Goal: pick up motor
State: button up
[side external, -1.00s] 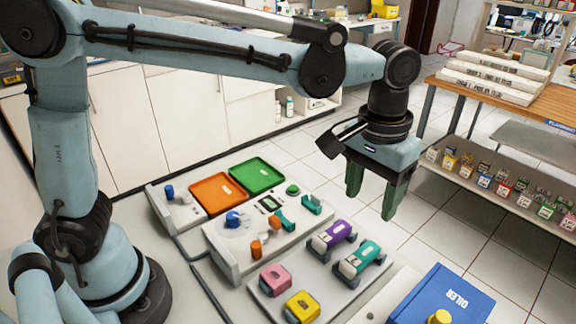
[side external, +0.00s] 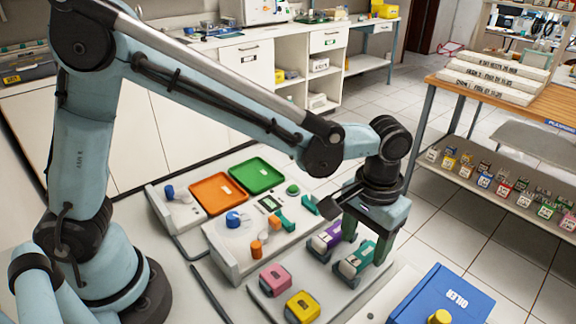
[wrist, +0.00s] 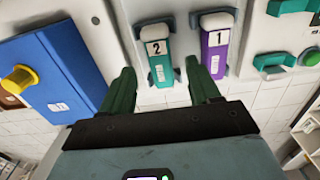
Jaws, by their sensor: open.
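No part is labelled "motor" in view. A teal block with a white cap marked 2 (side external: 352,264) sits on the white board at front right; it also shows in the wrist view (wrist: 161,68). A purple block with a white cap marked 1 (side external: 324,239) sits beside it, and shows in the wrist view (wrist: 214,52). My open, empty gripper (side external: 367,246) points down over the teal block. In the wrist view the green fingers (wrist: 160,75) flank the teal block, one of them between teal and purple. I cannot tell whether they touch it.
A pink block (side external: 275,278) and a yellow block (side external: 302,307) stand at the front of the board. A blue box marked OILER (side external: 445,292) is to the right. A control panel with a blue knob (side external: 233,219), an orange tray (side external: 218,193) and a green tray (side external: 257,175) lie behind.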

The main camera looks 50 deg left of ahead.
aim_at(360, 255)
jog(key=shift+s+f, duration=0.15)
jog(key=shift+f, duration=1.4)
grip_shut()
jog(key=shift+r, duration=0.15)
